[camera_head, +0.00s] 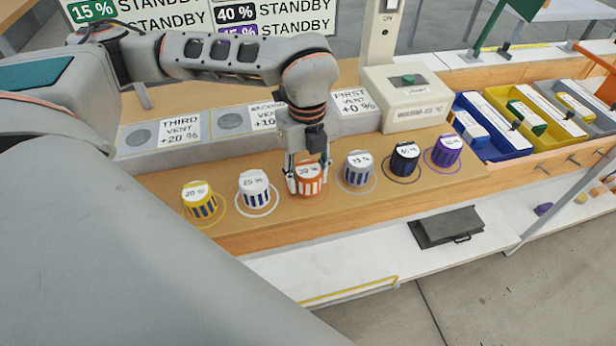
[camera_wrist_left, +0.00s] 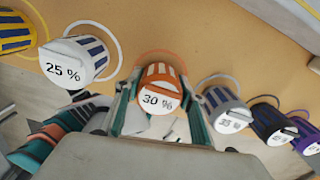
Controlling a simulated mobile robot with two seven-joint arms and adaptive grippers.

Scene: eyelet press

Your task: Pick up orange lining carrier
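The orange lining carrier (camera_head: 309,181) stands upright on the wooden bench in its orange ring, its white lid marked 30 %. It also shows at the centre of the wrist view (camera_wrist_left: 160,88). My left gripper (camera_head: 308,184) reaches down over it from above, with one finger on each side. In the wrist view the left gripper's fingertips (camera_wrist_left: 159,76) flank the carrier closely. I cannot tell whether both fingers press on it. The carrier appears to rest on the bench. My right gripper is not in view.
A white carrier (camera_head: 256,190) and a yellow one (camera_head: 200,203) stand to the left. A vent block (camera_head: 229,128) runs behind. Coloured bins (camera_head: 495,150) stand at the right.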

